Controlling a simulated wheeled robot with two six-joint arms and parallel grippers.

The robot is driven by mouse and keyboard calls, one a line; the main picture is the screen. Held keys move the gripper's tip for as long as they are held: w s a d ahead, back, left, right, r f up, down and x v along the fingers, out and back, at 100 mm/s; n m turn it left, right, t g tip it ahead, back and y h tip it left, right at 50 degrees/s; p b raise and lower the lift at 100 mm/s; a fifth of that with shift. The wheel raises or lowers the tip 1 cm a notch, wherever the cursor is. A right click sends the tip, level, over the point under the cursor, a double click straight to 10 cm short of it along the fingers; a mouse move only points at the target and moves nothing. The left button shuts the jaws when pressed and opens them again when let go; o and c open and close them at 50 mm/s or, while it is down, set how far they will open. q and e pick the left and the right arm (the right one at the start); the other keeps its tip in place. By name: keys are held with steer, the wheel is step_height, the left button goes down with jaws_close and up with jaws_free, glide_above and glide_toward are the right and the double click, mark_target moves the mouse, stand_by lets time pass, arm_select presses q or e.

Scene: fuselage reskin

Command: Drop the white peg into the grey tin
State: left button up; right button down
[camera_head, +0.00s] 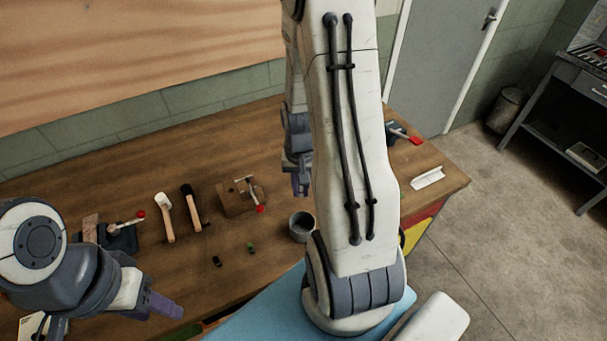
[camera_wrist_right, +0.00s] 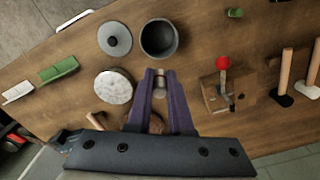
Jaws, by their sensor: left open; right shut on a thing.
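The grey tin (camera_head: 303,227) stands upright on the wooden bench, partly covered by my right arm in the head view. It also shows in the right wrist view (camera_wrist_right: 158,40), open at the top with a dark inside. My right gripper (camera_wrist_right: 160,74) is shut on the white peg (camera_wrist_right: 159,80), a small pale piece between its fingertips. Most of the peg is hidden by the fingers. In the wrist view the fingertips are just short of the tin; in the head view the gripper (camera_head: 301,184) is behind it. My left gripper (camera_head: 165,306) is open and empty at the lower left.
A grey lid (camera_wrist_right: 115,39) and a pale round disc (camera_wrist_right: 113,87) lie near the tin. A wooden block with a red-knobbed lever (camera_head: 236,198) stands to its left, with two wooden-handled tools (camera_head: 167,218) farther left.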

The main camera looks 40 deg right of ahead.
arm_select(q)
step_height(320, 180, down, 5)
steer(key=b, duration=0.5)
steer(key=shift+b, duration=0.35)
arm_select(e)
step_height(320, 180, down, 6)
steer(key=s, duration=0.1)
steer(key=shift+s+d, duration=0.15)
steer(key=shift+d, duration=0.15)
steer(key=shift+r, duration=0.1)
steer(key=c, duration=0.7)
jaws_free()
steer(key=shift+c, duration=0.2)
arm_select(q)
steer(key=shift+f, duration=0.2)
arm_select(e)
step_height(320, 180, up, 10)
steer(key=shift+r, duration=0.25)
